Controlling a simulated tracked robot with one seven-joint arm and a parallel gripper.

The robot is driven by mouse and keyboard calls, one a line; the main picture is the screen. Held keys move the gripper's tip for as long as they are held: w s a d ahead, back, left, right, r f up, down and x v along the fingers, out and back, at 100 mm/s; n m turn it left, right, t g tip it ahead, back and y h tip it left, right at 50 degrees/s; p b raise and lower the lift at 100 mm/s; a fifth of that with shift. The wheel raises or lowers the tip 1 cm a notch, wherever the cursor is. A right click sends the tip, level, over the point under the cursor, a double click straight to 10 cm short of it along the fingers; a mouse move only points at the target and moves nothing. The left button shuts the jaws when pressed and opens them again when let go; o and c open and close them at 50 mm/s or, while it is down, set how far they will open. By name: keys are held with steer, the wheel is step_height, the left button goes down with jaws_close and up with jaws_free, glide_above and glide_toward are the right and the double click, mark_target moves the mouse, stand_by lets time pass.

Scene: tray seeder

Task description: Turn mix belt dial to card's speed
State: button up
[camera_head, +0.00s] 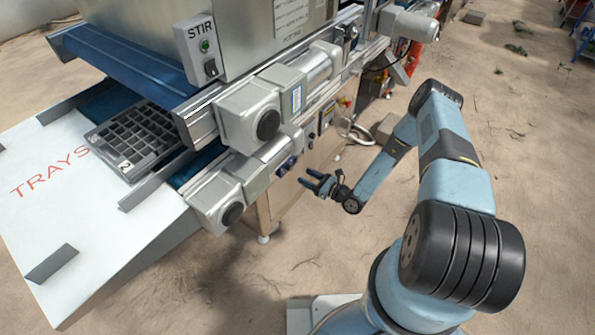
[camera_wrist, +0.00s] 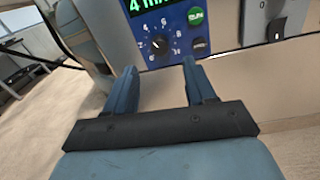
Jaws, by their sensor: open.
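In the wrist view a blue control panel (camera_wrist: 177,22) shows at the top. It has a black dial (camera_wrist: 159,46) with a numbered scale around it, a green button (camera_wrist: 195,16) and a green display cut off by the top edge. The dial's exact setting is too small to tell. My gripper (camera_wrist: 156,80) is open and empty, its two blue fingers apart just below the dial and not touching it. In the head view my gripper (camera_head: 312,182) is beside the machine's side, near the small blue panel (camera_head: 286,166). I cannot make out a speed card.
A grey box with a black switch (camera_wrist: 278,30) sits right of the panel. A STIR box (camera_head: 198,50), grey motor housings (camera_head: 250,115) and a seed tray (camera_head: 135,140) on the white TRAYS ramp (camera_head: 110,235) are at left. Open sandy floor lies below my arm.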

mark_target(291, 169)
steer(key=x, duration=0.6)
steer(key=shift+w+a, duration=0.25)
steer(key=shift+a, duration=0.05)
jaws_close()
stand_by(0.4)
